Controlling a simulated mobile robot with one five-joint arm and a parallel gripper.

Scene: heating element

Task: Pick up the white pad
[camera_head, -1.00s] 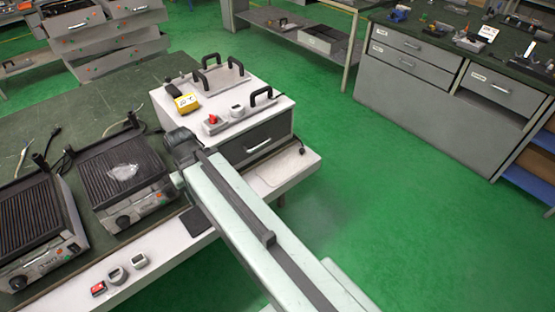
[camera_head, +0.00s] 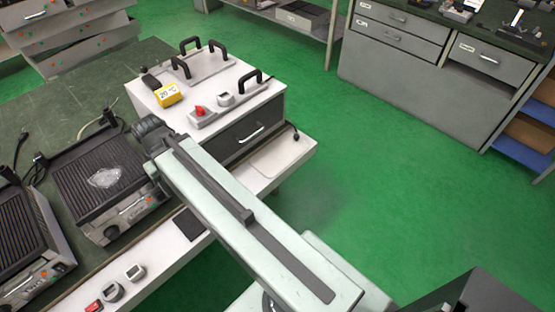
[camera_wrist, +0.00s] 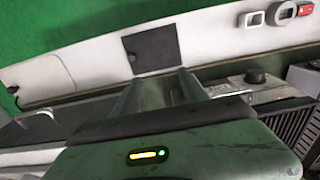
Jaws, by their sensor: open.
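The white pad (camera_head: 283,157) is a thin, pale, rounded sheet lying flat on the white ledge in front of the drawer box. It also shows at the left of the wrist view (camera_wrist: 40,78), beside a dark square pad (camera_wrist: 151,48). My arm crosses the head view, its end near the grill and the box; the fingers themselves are hidden there. In the wrist view my gripper (camera_wrist: 158,88) has its two fingers apart with nothing between them, pointing toward the dark pad. The white pad is left of the fingers and apart from them.
The drawer box (camera_head: 258,128) carries black handles, a yellow 20 °C display (camera_head: 168,94) and a red-knobbed unit. A grill (camera_head: 75,180) with a clear lump on it stands left of my arm. Small meters (camera_head: 134,272) lie on the ledge. Green floor is open at right.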

